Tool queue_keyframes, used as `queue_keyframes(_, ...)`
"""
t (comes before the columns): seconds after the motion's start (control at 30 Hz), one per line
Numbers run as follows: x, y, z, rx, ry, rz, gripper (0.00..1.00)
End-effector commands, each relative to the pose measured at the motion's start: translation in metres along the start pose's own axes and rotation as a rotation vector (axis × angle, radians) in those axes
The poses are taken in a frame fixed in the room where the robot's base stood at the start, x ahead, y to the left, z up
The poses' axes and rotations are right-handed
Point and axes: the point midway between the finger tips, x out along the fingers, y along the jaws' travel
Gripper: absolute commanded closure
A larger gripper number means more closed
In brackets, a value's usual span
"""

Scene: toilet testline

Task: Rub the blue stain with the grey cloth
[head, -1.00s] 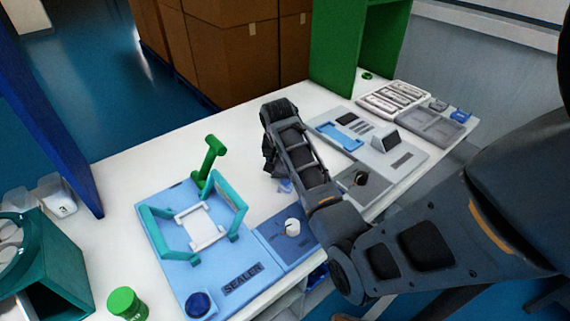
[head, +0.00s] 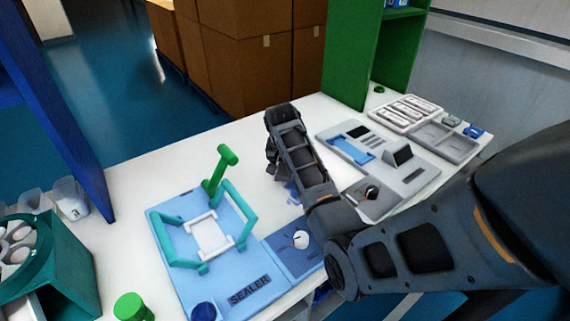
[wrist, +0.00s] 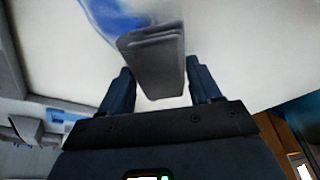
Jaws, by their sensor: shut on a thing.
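My gripper (wrist: 155,95) is shut on the folded grey cloth (wrist: 153,60), which sits between its two fingers in the wrist view. The blue stain (wrist: 120,18) lies on the white table just beyond the cloth, and the cloth's far edge overlaps it in the picture. I cannot tell for sure whether the cloth presses on the table. In the head view a bit of the blue stain (head: 293,191) shows beside my arm. My arm hides most of the cloth and the fingers there.
The blue sealer (head: 250,290) with teal and green handles stands left of my arm on the white table (head: 130,185). A grey device panel (head: 405,180) and a tray of white items (head: 405,112) are to the right. A green shelf (head: 345,70) stands behind.

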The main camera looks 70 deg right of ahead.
Motion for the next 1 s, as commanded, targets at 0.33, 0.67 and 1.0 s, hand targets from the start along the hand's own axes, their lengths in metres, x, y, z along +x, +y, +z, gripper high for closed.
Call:
queue_keyframes(0.33,-0.006,0.02,0.019,0.0,0.0,0.0,0.61)
queue_keyframes(0.67,-0.01,0.029,0.027,0.0,0.0,-0.001,0.61)
queue_keyframes(1.0,-0.017,0.048,0.045,0.0,-0.001,0.0,0.61)
